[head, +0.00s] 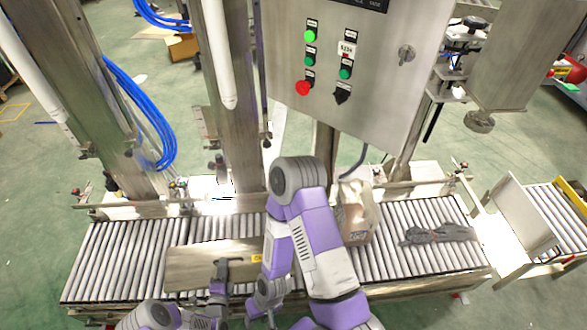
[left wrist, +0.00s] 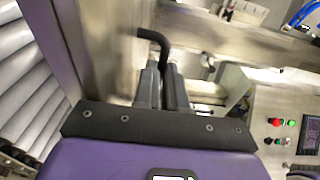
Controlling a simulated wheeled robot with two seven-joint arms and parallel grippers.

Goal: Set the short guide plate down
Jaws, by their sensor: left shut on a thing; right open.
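The short guide plate (head: 190,268) is a flat, brownish metal panel with a black handle and a yellow label. In the head view it is over the left half of the roller conveyor, near its front edge. My left gripper (head: 221,272) is shut on the plate's black handle. In the left wrist view the dark fingers (left wrist: 162,88) close at the curved handle (left wrist: 150,38), with the metal plate face (left wrist: 112,45) beside them. I cannot tell whether the plate touches the rollers. My right gripper (head: 263,306) is open and empty, low and right of the plate; my right arm hides the plate's right end.
The roller conveyor (head: 110,255) runs across the view. A brown bag-like package (head: 355,215) and a dark bundle (head: 438,234) lie on its right half. A control box (head: 345,75) and steel posts (head: 225,100) stand behind. Bare rollers show left of the plate.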

